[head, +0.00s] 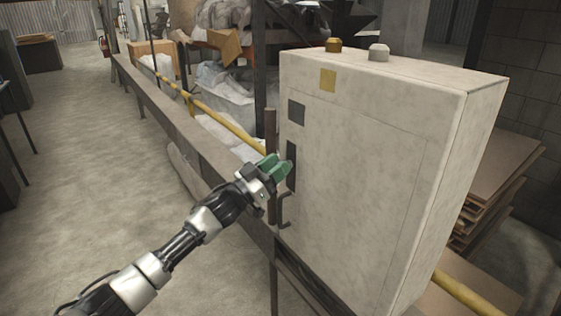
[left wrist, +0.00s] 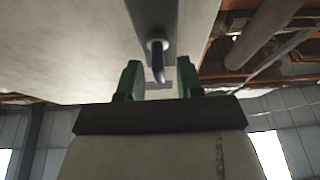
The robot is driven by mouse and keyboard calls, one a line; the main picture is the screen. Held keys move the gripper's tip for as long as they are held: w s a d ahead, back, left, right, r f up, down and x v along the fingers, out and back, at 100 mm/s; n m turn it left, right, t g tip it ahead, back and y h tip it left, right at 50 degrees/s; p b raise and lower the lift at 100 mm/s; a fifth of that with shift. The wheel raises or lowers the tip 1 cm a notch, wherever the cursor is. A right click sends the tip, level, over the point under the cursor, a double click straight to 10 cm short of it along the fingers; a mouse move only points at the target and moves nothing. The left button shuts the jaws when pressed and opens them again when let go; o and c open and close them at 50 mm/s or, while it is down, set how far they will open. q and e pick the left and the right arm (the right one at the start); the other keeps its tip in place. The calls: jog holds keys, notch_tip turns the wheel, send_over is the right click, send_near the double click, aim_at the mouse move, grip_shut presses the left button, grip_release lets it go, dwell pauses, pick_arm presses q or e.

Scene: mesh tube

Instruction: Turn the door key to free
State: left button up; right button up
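A pale, worn metal cabinet (head: 365,170) stands right of centre in the head view. Its door carries a dark narrow lock plate (head: 291,165) near the left edge. My left gripper (head: 276,167) has green fingers and is right at this plate. In the left wrist view the dark plate (left wrist: 154,20) has a round metal boss with the door key (left wrist: 158,65) sticking out of it. The green fingers of the left gripper (left wrist: 158,78) are open, one on each side of the key, with gaps between. In the head view the key is hidden by the gripper.
A dark door handle (head: 284,211) sits just below my gripper. A yellow pipe (head: 222,119) and a rail (head: 180,134) run behind the arm. Two knobs, one brass (head: 333,45) and one grey (head: 379,52), top the cabinet.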

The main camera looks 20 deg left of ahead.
pick_arm(q)
jog(key=shift+w+d+r, duration=0.3)
jog(key=shift+w+d, duration=0.05)
jog(key=shift+w, duration=0.15)
pick_arm(e)
jog(key=shift+w+a, duration=0.2)
jog(key=shift+w, duration=0.2)
pick_arm(q)
grip_shut()
pick_arm(e)
jog(key=shift+s, duration=0.15)
